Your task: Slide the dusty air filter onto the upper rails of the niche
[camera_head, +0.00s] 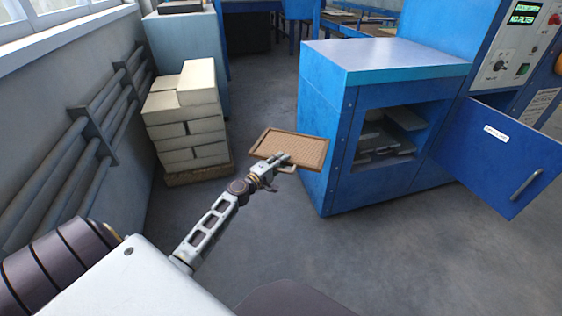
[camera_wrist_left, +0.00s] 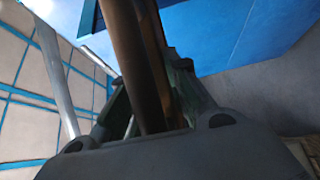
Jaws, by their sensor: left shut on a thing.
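The dusty air filter (camera_head: 297,146) is a brown, flat panel with a raised frame and a handle on its near edge. My left gripper (camera_head: 283,164) is shut on it at the near edge and holds it in the air. In the left wrist view the filter (camera_wrist_left: 133,60) shows edge-on as a brown bar between the fingers of the left gripper (camera_wrist_left: 150,105). The niche (camera_head: 398,125) is an opening in the blue cabinet, to the right of the filter and apart from it. Grey rails or shelves (camera_head: 404,118) show inside; its depth is partly hidden. My right gripper is not seen.
The blue cabinet (camera_head: 330,120) stands right of the filter. Its door (camera_head: 490,155) hangs open to the right. A control panel (camera_head: 505,55) sits above the door. White blocks (camera_head: 190,115) are stacked on a pallet at left. Grey floor (camera_head: 400,250) in front is clear.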

